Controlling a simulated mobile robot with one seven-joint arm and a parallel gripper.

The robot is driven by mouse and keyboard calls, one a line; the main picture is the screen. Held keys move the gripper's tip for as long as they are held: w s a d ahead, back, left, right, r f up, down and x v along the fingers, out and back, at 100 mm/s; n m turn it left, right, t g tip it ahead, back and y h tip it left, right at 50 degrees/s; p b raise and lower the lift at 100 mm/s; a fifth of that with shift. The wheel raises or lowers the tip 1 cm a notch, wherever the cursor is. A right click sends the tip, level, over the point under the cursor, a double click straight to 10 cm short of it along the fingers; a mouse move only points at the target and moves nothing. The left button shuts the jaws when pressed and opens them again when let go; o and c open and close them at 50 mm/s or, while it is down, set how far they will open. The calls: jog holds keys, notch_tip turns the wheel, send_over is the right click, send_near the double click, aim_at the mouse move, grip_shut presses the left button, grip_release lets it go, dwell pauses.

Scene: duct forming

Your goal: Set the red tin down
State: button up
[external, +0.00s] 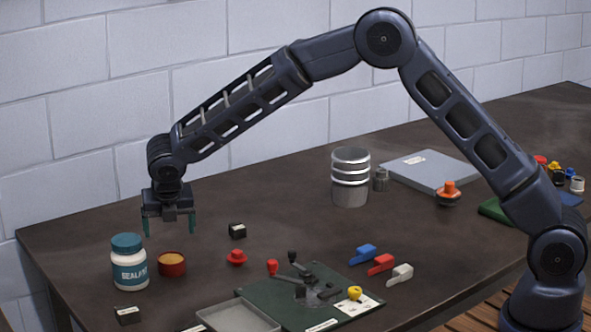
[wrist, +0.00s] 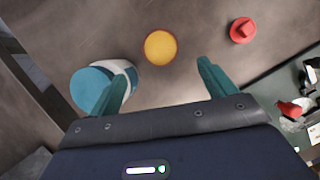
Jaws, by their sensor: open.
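The red tin (external: 172,265) stands upright on the dark table, just right of a white jar with a teal lid. It has an orange-yellow top, and it also shows in the wrist view (wrist: 160,46), beyond and between the fingertips. My gripper (external: 169,226) is open and empty, above the table over the tin's area. Its teal fingers are apart in the wrist view (wrist: 163,80), and neither touches the tin.
The sealant jar (external: 130,270) is close on the tin's left. A red knob (external: 237,257) and a black block (external: 237,230) lie to the right. A green board (external: 290,300) and a grey tray (external: 238,317) are at the front. The table behind the tin is clear.

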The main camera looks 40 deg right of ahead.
jog(key=s+d+r+m, duration=0.2)
jog(key=d+r+m, duration=0.2)
jog(key=d+r, duration=0.4)
jog(key=s+d+r+m, duration=0.2)
jog(key=d+r+m, duration=0.1)
jog(key=d+r, duration=0.5)
jog(key=s+d+r+m, duration=0.4)
jog(key=s+d, duration=0.1)
jog(key=d, duration=0.3)
jog(key=s+d+r+m, duration=0.4)
jog(key=s+d+r, duration=0.1)
jog(key=d, duration=0.4)
jog(key=s+d+r+m, duration=0.3)
jog(key=s+d+m, duration=0.5)
jog(key=s+d, duration=0.45)
jog(key=s+d+f+m, duration=0.1)
jog(key=s+m, duration=0.2)
jog(key=s, duration=0.3)
jog(key=s+d+f+m+y, duration=0.1)
jog(key=s+d+m, duration=0.1)
jog(key=s, duration=0.4)
jog(key=s+d+f+m, duration=0.2)
jog(key=s+m, duration=0.1)
jog(key=s, duration=0.3)
jog(key=shift+m+y, duration=0.3)
jog(key=shift+y, duration=0.1)
